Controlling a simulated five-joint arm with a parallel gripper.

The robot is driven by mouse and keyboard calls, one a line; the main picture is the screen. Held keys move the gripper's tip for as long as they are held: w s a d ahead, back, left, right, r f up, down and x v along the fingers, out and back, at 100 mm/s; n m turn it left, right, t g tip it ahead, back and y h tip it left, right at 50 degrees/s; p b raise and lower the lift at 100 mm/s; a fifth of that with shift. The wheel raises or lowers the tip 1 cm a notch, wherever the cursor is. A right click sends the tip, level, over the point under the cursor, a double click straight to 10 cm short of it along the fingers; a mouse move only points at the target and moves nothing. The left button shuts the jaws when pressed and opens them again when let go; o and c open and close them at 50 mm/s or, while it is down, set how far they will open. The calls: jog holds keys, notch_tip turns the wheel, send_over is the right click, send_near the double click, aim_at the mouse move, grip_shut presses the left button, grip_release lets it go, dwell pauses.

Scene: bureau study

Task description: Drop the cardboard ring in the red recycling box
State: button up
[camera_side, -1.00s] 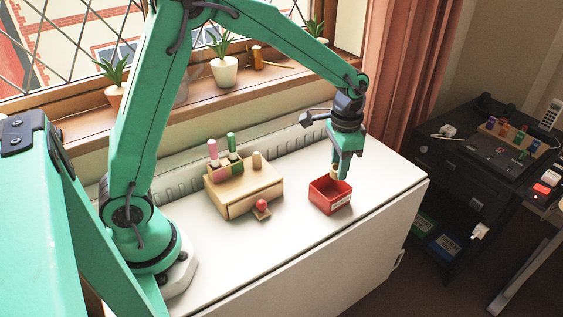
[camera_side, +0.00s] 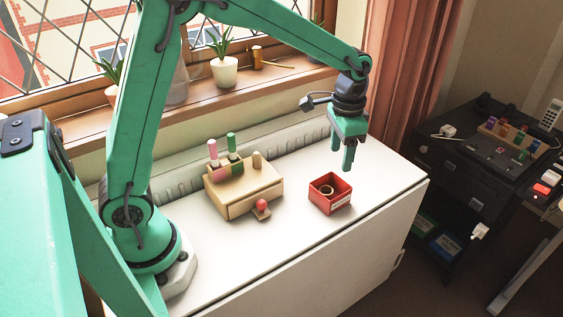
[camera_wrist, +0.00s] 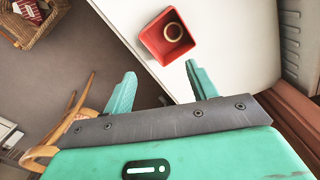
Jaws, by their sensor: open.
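The red recycling box (camera_side: 330,205) stands on the white top near its front edge. The cardboard ring (camera_side: 327,191) lies inside the box. In the wrist view the ring (camera_wrist: 173,31) rests on the floor of the box (camera_wrist: 153,40), towards one wall. My gripper (camera_side: 341,164) is open and empty, raised above and a little behind the box. In the wrist view my gripper (camera_wrist: 160,85) shows its two fingers spread apart with nothing between them, clear of the box.
A wooden drawer box (camera_side: 244,192) with pink and green pegs stands left of the red box. A small piece with a red knob (camera_side: 262,207) sits before it. The white top (camera_side: 385,178) is clear right of the red box.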

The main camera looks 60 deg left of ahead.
notch_tip(320, 180, up, 4)
jog(key=shift+r, duration=0.1)
dwell(0.6)
jog(key=s+a+r+n+t, duration=0.2)
jog(key=s+a, duration=0.1)
jog(key=s, duration=0.8)
jog(key=s+a+r+n+t, duration=0.2)
jog(key=s+a+r+t, duration=0.1)
jog(key=s, duration=0.7)
jog(key=shift+s+r+t, duration=0.3)
jog(key=shift+s+r, duration=0.05)
jog(key=shift+s, duration=0.05)
jog(key=shift+a, duration=0.1)
dwell(0.3)
